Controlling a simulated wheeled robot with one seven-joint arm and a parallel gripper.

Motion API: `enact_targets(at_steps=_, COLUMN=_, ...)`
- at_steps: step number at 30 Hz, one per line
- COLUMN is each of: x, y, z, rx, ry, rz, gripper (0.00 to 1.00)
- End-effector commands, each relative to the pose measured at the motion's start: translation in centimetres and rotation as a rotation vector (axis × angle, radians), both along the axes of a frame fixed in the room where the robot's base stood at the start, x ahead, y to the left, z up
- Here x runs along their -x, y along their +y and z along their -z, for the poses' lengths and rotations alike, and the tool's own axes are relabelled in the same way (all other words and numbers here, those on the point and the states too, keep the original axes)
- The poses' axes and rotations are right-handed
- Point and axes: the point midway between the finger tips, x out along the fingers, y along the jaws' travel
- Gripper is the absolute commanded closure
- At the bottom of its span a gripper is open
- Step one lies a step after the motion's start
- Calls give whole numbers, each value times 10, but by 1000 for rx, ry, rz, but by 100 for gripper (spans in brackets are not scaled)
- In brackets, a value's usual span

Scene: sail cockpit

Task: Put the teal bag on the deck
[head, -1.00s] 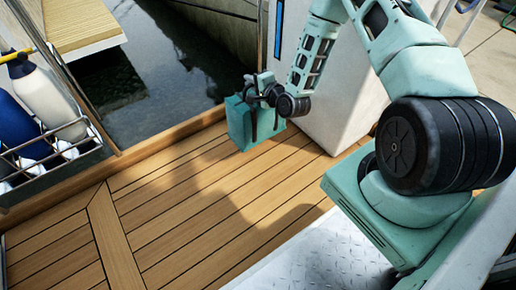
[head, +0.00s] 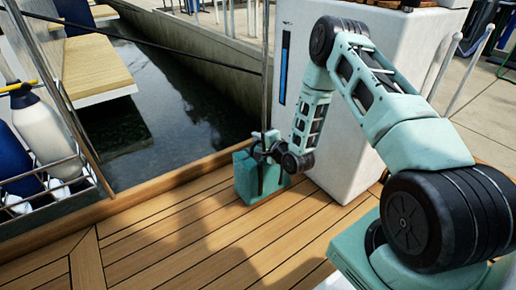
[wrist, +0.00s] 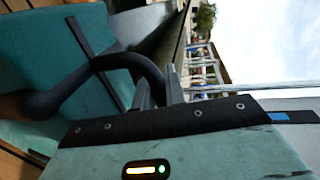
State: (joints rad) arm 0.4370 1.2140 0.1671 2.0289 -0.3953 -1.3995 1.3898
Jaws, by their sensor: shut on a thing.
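The teal bag (head: 247,182) is a boxy bag with dark straps, upright at the outer edge of the deck (head: 190,235), left of the white cabinet. My gripper (head: 266,150) is at the bag's top and shut on its dark handle. The bag's base appears at or very close to the deck planks; I cannot tell whether it touches. In the wrist view, the teal bag (wrist: 35,45) fills the left side, and its dark looped handle (wrist: 150,68) reaches my gripper's fingers (wrist: 160,90).
The white cabinet (head: 345,150) stands close to the right of the bag. Dark water (head: 170,95) lies beyond the wooden rim. The deck planks in front of the bag are clear.

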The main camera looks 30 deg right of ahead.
Motion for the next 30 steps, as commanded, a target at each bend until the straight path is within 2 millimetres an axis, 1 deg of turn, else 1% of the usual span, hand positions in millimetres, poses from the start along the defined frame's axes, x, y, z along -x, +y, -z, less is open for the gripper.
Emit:
enact_targets(at_steps=1, x=-1, y=1, z=11, rx=1, ry=-3, rz=-1, gripper=100)
enact_targets(at_steps=3, x=-1, y=1, z=19, rx=1, ry=-4, rz=-1, gripper=100)
enact_targets(at_steps=11, x=-1, y=0, z=18, rx=1, ry=-5, rz=0, gripper=100)
enact_targets(at_steps=16, x=-1, y=0, z=21, rx=1, ry=-5, rz=0, gripper=100)
enact_targets(at_steps=17, x=0, y=0, z=22, rx=0, ry=0, rz=0, gripper=80)
enact_targets(at_steps=18, x=0, y=0, z=22, rx=0, ry=0, rz=0, gripper=68)
enact_targets(at_steps=19, x=0, y=0, z=22, rx=0, ry=0, rz=0, gripper=66)
enact_targets(at_steps=26, x=0, y=0, z=22, rx=0, ry=0, rz=0, gripper=66)
enact_targets(at_steps=29, x=0, y=0, z=18, rx=1, ry=-1, rz=-1, gripper=66)
enact_targets(at_steps=30, x=4, y=0, z=18, rx=-1, ry=2, rz=0, gripper=66)
